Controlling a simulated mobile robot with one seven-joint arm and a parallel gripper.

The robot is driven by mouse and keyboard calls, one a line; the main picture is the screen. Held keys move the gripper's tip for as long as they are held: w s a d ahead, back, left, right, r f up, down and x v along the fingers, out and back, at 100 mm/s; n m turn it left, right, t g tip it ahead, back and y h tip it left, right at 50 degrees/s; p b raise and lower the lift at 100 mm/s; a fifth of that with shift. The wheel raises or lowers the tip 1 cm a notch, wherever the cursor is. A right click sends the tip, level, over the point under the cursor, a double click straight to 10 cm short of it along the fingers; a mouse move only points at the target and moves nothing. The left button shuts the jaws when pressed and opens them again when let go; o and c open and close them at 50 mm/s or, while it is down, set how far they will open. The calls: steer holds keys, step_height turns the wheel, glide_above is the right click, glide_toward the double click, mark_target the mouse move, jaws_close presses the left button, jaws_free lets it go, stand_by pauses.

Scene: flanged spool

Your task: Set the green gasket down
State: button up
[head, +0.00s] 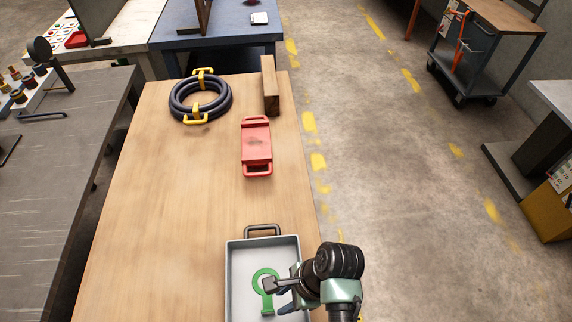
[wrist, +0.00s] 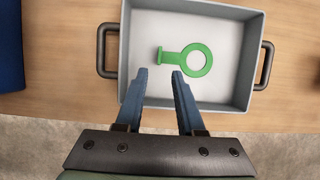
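The green gasket (head: 258,275) is a flat ring with a handle-like tab ending in a short crossbar. It lies in the grey tray (head: 296,246), and in the wrist view the gasket (wrist: 209,64) appears flat on the tray's pale floor (wrist: 225,92). My gripper (head: 277,296) is over the tray and partly covers the gasket in the head view. In the wrist view my gripper's two blue fingers (wrist: 159,72) are apart with nothing between them. The tab's crossbar shows just beyond the fingertips. I cannot tell the height of the fingers above the floor.
The tray has dark handles (wrist: 107,50) at its ends. Farther up the wooden table (head: 170,215) are a red handled block (head: 257,150), a wooden beam (head: 270,90) and a dark coiled ring (head: 176,101) with yellow handles. The table's left and middle are clear.

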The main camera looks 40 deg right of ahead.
steer(key=w+d+r+n+t+h, duration=0.2)
steer(key=w+r+n+t, duration=0.15)
steer(key=w+r, duration=0.5)
steer(key=w+d+r+n+t+h, duration=0.2)
steer(key=w+r+n+t, duration=0.15)
steer(key=w+r, duration=0.5)
steer(key=w+a+r+n+t+h, duration=0.1)
steer(key=w+r+n+t, duration=0.15)
steer(key=r, duration=0.55)
steer(key=w+a+r+n+t+h, duration=0.1)
steer(key=w+a+r+n, duration=0.15)
steer(key=r, duration=0.55)
steer(key=a+r+n+t, duration=0.4)
steer(key=r, duration=0.8)
steer(key=a+r+n+t, duration=0.3)
steer(key=a+r+t, duration=0.1)
steer(key=r, duration=0.7)
steer(key=s+a+r+n+t+y, duration=0.1)
steer(key=s+a+r+n+t, duration=0.2)
steer(key=s+r, duration=0.2)
steer(key=s+a+r+n+t+y, duration=0.1)
steer(key=s+a+r+n+t, duration=0.1)
steer(key=s+r, duration=0.4)
step_height(320, 180, up, 4)
steer(key=shift+s+a+r+n+t, duration=0.1)
steer(key=shift+s+a+n+t, duration=0.25)
steer(key=shift+a+t, duration=0.3)
steer(key=shift+w+d, duration=0.1)
steer(key=shift+d, duration=0.15)
